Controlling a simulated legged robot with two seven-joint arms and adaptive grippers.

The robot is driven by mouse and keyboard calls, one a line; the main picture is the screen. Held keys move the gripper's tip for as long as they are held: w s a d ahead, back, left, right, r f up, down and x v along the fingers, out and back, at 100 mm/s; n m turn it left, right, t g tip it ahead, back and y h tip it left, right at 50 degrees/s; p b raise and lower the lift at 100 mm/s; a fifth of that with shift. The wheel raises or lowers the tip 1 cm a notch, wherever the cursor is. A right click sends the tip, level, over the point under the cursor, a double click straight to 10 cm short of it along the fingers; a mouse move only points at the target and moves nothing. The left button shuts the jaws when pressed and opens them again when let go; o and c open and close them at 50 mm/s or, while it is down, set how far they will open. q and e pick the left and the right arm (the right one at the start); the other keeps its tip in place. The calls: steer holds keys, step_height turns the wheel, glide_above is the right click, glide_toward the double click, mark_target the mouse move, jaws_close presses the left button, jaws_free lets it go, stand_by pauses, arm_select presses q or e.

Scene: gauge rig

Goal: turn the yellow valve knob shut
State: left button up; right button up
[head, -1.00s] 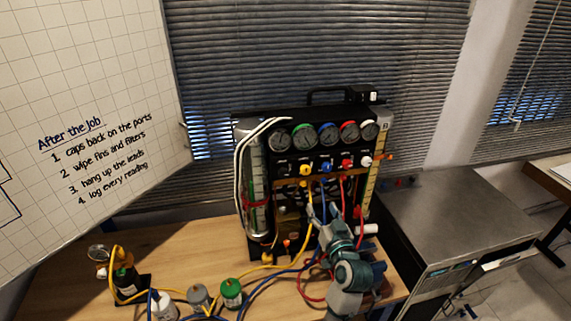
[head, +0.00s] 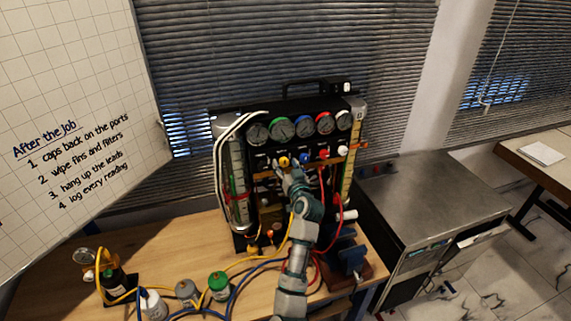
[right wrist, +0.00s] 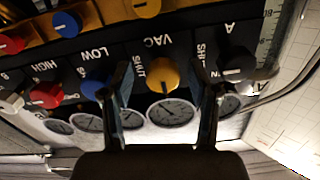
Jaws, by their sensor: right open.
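The yellow valve knob (head: 284,161) is on the front of the black gauge rig (head: 300,105), below the dials. In the right wrist view the yellow knob (right wrist: 162,76) sits by the labels VAC and SHUT. My right gripper (head: 287,172) is at the knob in the head view. In the right wrist view the open fingers of my right gripper (right wrist: 161,88) stand on either side of the knob, with gaps showing. My left gripper is not in view.
A blue knob (right wrist: 95,83) and a black knob (right wrist: 236,64) flank the yellow one closely. Yellow, blue and red hoses loop below the rig. Bottles, including a green-capped one (head: 219,284), stand on the wooden bench (head: 190,248). A metal cabinet (head: 435,195) is at right.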

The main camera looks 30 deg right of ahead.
steer(key=shift+w, duration=0.25)
steer(key=shift+a, duration=0.1)
steer(key=shift+c, duration=0.5)
steer(key=shift+s, duration=0.1)
jaws_close()
